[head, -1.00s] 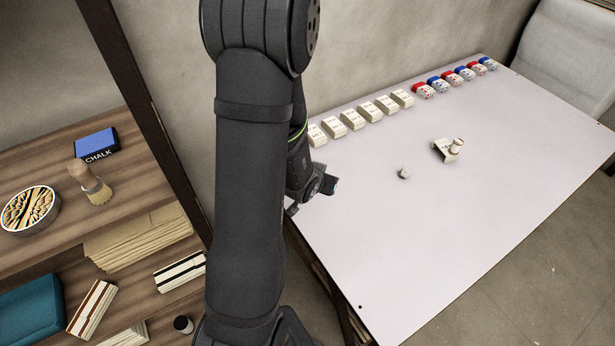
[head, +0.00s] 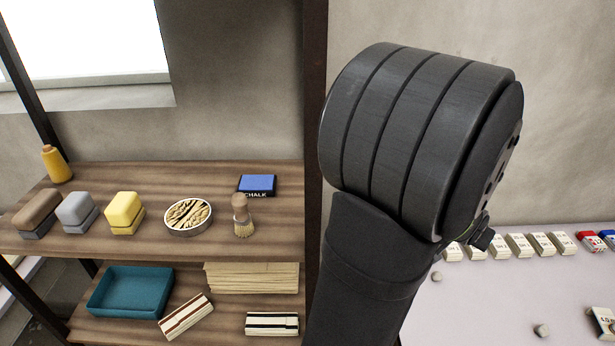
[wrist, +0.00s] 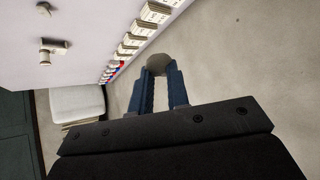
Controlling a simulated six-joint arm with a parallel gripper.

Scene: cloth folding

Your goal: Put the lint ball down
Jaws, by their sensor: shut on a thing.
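In the wrist view, my gripper (wrist: 160,78) is shut on a round grey-beige lump, the lint ball (wrist: 159,61), held at the fingertips. The ball is in the air, with plain beige surface behind it and the white table off to the left. In the head view my large dark arm hides the gripper and the held ball. A small pale lump (head: 437,277) lies near the table's left end, and a grey lump (head: 541,330) lies farther right.
The white table (head: 470,310) has a row of pale blocks (head: 517,245) along its back edge, then red and blue ones. A wooden shelf (head: 150,200) at the left holds brushes, a bowl (head: 188,217), a chalk box (head: 257,185) and a teal tray (head: 130,292).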

